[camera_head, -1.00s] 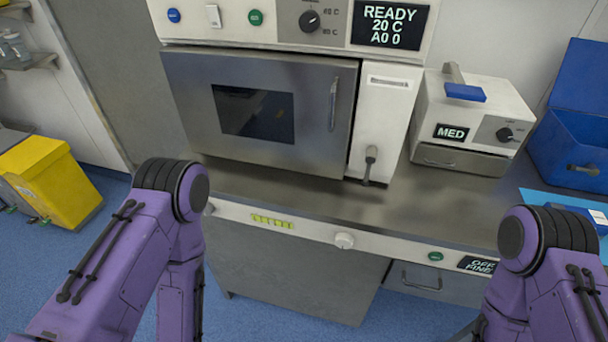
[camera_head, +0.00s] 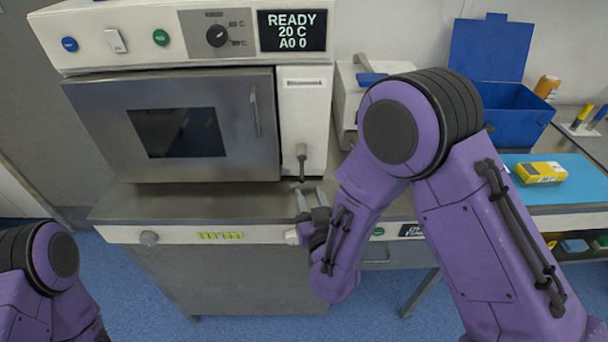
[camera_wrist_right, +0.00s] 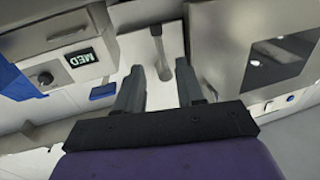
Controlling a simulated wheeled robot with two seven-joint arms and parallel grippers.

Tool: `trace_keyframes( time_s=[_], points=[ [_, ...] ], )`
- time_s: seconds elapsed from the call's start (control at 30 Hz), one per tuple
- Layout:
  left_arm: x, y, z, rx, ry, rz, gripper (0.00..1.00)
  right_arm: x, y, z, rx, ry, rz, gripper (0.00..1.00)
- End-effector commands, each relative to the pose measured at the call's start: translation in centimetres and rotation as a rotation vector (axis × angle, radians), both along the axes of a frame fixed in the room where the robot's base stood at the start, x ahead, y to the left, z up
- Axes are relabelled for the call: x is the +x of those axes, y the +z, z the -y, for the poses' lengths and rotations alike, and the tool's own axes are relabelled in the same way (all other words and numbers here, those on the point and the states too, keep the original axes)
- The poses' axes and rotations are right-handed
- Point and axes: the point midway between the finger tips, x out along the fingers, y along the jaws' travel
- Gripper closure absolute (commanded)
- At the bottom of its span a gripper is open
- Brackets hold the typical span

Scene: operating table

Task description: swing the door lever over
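The door lever (camera_head: 301,158) is a dark grey handle hanging down on the white panel right of the steel oven door (camera_head: 240,140). The door looks closed. In the right wrist view the lever (camera_wrist_right: 157,48) shows beyond the fingers, roughly in line with the gap between them. My right gripper (camera_head: 311,197) is open and empty, just below and in front of the lever, apart from it. The right wrist view also shows its two spread fingers (camera_wrist_right: 160,88). My left arm is at the lower left; its gripper is out of view.
The steel counter (camera_head: 190,203) runs under the sterilizer. A white MED unit (camera_head: 345,105) stands to the right, partly hidden by my right arm. Farther right are a blue bin (camera_head: 510,115) and a yellow box (camera_head: 540,172) on a blue mat (camera_head: 580,190).

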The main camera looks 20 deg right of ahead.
Motion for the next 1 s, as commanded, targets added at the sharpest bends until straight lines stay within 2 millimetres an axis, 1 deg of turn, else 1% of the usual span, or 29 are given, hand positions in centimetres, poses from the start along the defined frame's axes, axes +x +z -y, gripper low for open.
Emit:
trace_keyframes(
  time_s=[0.03, 0.1, 0.2, 0.3, 0.4, 0.63, 0.67, 0.7, 0.77, 0.8, 1.0],
  points=[
    [0.0, 0.8, 0.0, 0.000, 0.000, 0.000, 1.00, 1.2, 0.4, 0.2, 0.003, -0.004, 0.000, 0.62],
    [0.0, 1.4, 0.0, 0.000, 0.000, 0.000, 1.00, 2.8, 0.4, 0.3, 0.003, -0.004, -0.001, 0.62],
    [0.0, 1.9, 0.0, 0.000, 0.000, 0.000, 1.00, 4.7, 0.3, 0.6, 0.001, -0.004, -0.002, 0.62],
    [0.0, 2.2, 0.0, 0.000, 0.000, 0.000, 1.00, 6.0, 0.2, 0.6, 0.001, -0.002, -0.003, 0.62],
    [0.0, 2.3, 0.0, 0.000, 0.000, 0.000, 1.00, 6.7, 0.1, 0.7, 0.001, -0.002, -0.002, 0.62],
    [0.0, 2.2, 0.0, 0.000, 0.000, 0.000, 1.00, 6.8, -0.1, 0.7, 0.000, -0.001, -0.003, 0.62],
    [0.0, 2.2, 0.0, 0.000, 0.000, 0.000, 1.00, 6.8, -0.1, 0.7, 0.000, -0.001, -0.003, 0.65],
    [0.0, 2.2, 0.0, 0.000, 0.000, 0.000, 1.00, 6.8, -0.1, 0.7, 0.000, -0.001, -0.003, 0.78],
    [0.0, 2.2, 0.0, 0.000, 0.000, 0.000, 1.00, 6.8, -0.1, 0.7, 0.000, -0.001, -0.003, 0.98],
    [0.0, 2.2, 0.0, 0.000, 0.000, 0.000, 1.00, 6.8, -0.1, 0.7, 0.000, -0.001, -0.003, 1.00],
    [0.0, 2.2, 0.0, 0.000, 0.000, 0.000, 1.00, 6.8, -0.1, 0.7, 0.000, -0.001, -0.005, 1.00]
  ],
)
